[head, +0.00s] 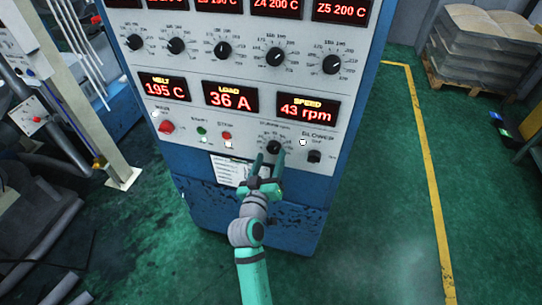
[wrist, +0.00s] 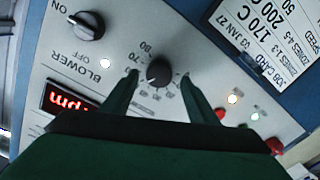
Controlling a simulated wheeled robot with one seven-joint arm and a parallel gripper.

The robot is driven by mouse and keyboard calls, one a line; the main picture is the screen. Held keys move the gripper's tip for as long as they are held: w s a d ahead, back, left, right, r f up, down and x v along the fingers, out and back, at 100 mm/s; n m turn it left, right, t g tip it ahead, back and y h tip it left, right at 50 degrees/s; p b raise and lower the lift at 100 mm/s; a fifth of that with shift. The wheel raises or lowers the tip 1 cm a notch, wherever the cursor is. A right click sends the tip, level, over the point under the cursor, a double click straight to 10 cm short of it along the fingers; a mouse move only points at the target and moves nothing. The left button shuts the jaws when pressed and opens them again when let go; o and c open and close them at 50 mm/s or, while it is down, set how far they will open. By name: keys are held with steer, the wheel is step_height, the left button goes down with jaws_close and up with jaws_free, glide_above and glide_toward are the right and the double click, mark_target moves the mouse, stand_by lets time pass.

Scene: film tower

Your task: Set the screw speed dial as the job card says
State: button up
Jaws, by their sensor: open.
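The screw speed dial (head: 275,147) is a black knob low on the control panel; it also shows in the wrist view (wrist: 160,72). My gripper (head: 267,160) is open, its green fingers on either side of the knob; I cannot tell if they touch it. The wrist view shows both fingertips (wrist: 159,78) flanking the knob. The red speed display (head: 306,107) reads 43 rpm. The white job card (head: 228,170) hangs left of the dial.
The blower switch (head: 314,156) is just right of the dial. Green (head: 202,131) and red (head: 227,136) buttons and a larger red knob (head: 166,127) are to the left. Temperature dials line the panel above. Green floor is open at right; stacked sheets (head: 487,45) stand behind.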

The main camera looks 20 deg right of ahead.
steer(key=v, duration=0.9)
steer(key=s+a+f+n+y, duration=0.2)
steer(key=s+a+f+y, duration=0.3)
steer(key=s, duration=0.3)
steer(key=s+a+f+n+y, duration=0.1)
steer(key=s+a+f+y, duration=0.1)
steer(key=s+a+f, duration=0.45)
steer(key=s+a+r+m+y, duration=0.1)
steer(key=s+a+r+y, duration=0.1)
steer(key=s, duration=1.9)
steer(key=shift+m, duration=0.4)
steer(key=shift+r, duration=0.1)
